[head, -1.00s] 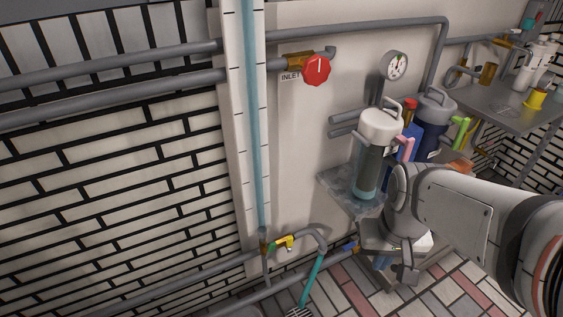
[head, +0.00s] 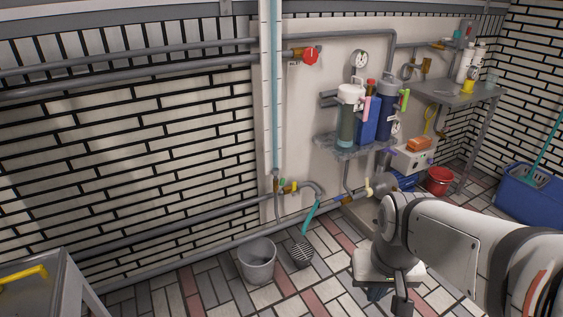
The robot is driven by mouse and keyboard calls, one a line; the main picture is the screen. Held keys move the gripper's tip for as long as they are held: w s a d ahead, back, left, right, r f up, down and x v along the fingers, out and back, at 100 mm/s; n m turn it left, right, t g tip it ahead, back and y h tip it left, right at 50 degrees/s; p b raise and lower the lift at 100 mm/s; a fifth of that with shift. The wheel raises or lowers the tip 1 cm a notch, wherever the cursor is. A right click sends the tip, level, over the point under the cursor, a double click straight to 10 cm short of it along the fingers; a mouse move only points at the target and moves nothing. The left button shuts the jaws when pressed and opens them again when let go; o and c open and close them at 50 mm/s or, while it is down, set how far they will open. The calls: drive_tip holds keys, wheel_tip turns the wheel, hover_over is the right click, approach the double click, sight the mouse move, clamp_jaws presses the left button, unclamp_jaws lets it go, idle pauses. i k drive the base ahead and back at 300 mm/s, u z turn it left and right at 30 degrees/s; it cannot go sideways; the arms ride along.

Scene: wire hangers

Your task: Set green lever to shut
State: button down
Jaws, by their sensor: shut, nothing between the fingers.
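A small green lever (head: 281,183) sits on the pipe fitting at the foot of the teal vertical tube (head: 276,90), just left of a yellow lever (head: 292,186). It is too small to tell which way it is set. Another green handle (head: 404,99) is on the dark blue canister (head: 386,115). My gripper (head: 385,292) hangs at the end of my arm, low and right of the levers, well apart from them. It is shut and empty; its fingertips are hard to make out.
A grey bucket (head: 257,262) and a striped drain end (head: 302,252) with a teal hose (head: 311,217) are on the floor below the levers. A red valve knob (head: 311,55) is above. A table corner (head: 70,290) is at lower left.

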sight(282, 183)
drive_tip(key=k, duration=0.5)
drive_tip(key=u, duration=0.85)
drive_tip(key=i, duration=2.15)
drive_tip(key=u, duration=0.1)
